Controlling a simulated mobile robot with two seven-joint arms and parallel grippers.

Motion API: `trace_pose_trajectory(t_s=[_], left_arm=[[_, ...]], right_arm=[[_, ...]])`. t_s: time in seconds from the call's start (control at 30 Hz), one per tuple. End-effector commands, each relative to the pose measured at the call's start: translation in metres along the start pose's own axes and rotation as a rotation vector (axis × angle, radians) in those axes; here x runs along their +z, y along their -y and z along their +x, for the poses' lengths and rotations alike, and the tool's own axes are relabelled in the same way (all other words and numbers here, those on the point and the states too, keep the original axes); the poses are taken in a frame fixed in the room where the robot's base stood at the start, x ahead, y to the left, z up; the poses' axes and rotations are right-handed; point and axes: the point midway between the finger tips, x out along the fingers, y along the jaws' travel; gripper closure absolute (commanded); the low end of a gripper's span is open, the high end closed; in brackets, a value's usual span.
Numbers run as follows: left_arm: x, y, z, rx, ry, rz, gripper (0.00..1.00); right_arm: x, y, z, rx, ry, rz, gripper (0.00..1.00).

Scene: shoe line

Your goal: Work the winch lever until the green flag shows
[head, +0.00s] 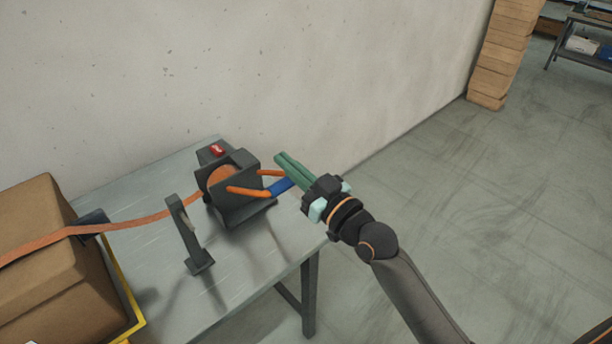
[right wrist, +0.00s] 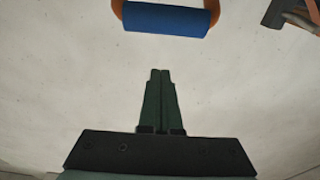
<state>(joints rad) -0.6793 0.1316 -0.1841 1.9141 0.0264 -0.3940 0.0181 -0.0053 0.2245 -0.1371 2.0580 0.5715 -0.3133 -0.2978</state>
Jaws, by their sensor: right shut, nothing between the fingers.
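The winch (head: 236,190) stands on the grey table, a dark housing with an orange drum. Its lever has two orange arms and a blue grip (head: 281,187), pointing right past the housing. A small red flag (head: 217,150) shows on top of the winch; no green flag is in view. My right gripper (head: 281,160) is shut and empty, its green fingers beside the lever's blue grip. In the right wrist view the blue grip (right wrist: 166,20) lies beyond the closed fingertips (right wrist: 160,72), apart from them in the picture. My left gripper is not in view.
An orange strap (head: 130,222) runs from the winch over a cardboard box (head: 50,265) at the left. A grey post (head: 186,235) stands on the table (head: 240,280) before the winch. The wall is close behind; open floor lies right.

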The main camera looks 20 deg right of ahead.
Motion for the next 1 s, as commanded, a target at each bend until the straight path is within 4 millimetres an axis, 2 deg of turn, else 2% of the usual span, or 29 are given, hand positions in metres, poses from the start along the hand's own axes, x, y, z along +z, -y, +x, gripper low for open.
trace_pose_trajectory(t_s=[0.03,0.1,0.3,0.77,1.0], left_arm=[[-0.001,0.000,-0.001,0.000,0.000,0.000,0.08],[0.002,0.000,0.003,0.000,-0.001,0.000,0.08],[0.005,0.001,0.005,0.000,-0.001,0.001,0.08],[0.006,0.001,0.005,0.000,0.000,0.001,0.08],[0.019,0.000,0.016,0.003,0.009,0.000,0.08]], right_arm=[[-0.001,0.001,0.009,-0.002,-0.001,0.002,1.00],[0.018,0.001,0.000,-0.002,0.007,0.000,1.00],[0.035,0.000,-0.007,-0.001,0.002,-0.001,1.00],[0.039,0.000,-0.009,0.000,0.000,0.000,1.00],[0.048,0.000,-0.013,0.000,-0.025,-0.002,1.00]])
